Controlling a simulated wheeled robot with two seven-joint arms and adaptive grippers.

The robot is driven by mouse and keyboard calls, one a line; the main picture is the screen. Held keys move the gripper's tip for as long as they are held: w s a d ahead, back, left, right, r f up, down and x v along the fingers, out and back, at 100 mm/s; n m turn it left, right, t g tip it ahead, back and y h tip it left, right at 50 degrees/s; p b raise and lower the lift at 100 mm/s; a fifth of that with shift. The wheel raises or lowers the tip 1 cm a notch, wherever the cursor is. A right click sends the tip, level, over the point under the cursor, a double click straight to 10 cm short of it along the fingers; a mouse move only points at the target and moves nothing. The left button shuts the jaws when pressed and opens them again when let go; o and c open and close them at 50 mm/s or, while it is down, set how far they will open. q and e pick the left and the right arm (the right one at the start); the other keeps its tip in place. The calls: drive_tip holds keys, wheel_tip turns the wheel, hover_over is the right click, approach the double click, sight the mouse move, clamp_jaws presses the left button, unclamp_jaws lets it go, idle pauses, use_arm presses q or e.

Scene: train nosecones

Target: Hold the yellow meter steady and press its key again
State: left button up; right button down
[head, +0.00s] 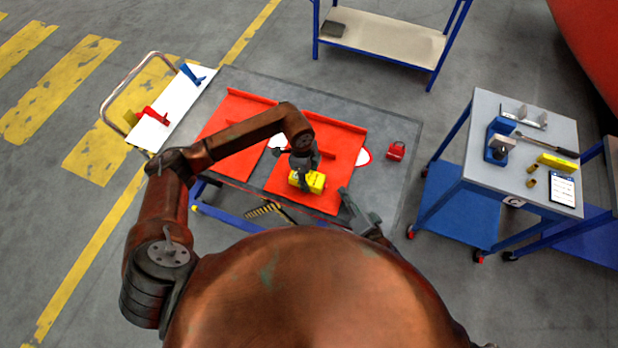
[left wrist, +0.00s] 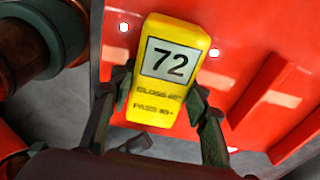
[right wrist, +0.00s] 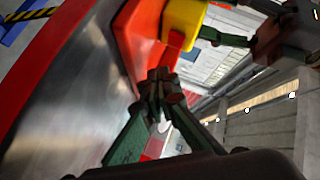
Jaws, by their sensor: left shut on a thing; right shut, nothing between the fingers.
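The yellow meter (head: 308,181) is at the red panel (head: 325,150) on the grey table. In the left wrist view the meter (left wrist: 168,75) shows a white display reading 72, with dark printed lines below it; the last line looks like "PASS" and a number. My left gripper (head: 302,176) is shut on the meter, with one finger on each side in the left wrist view (left wrist: 155,120). My right gripper (head: 345,195) is shut and empty, apart from the meter at its lower right. In the right wrist view its fingertips (right wrist: 158,85) meet below the meter (right wrist: 183,20). I cannot make out the key.
A red padlock-like item (head: 396,151) lies on the table right of the panel. A white board (head: 168,110) with red and blue clamps is at the left. A blue cart (head: 525,150) with tools stands at the right.

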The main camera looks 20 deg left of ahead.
sight(333, 194)
use_arm(q)
drive_tip(key=shift+s+f, duration=0.15)
drive_tip(key=shift+f, duration=0.05)
use_arm(e)
drive_tip(key=shift+w+a, duration=0.15)
drive_tip(key=shift+a, duration=1.2)
drive_tip(key=shift+a, duration=0.1)
drive_tip(key=shift+a, duration=0.55)
idle(0.5)
drive_tip(key=shift+d, duration=0.65)
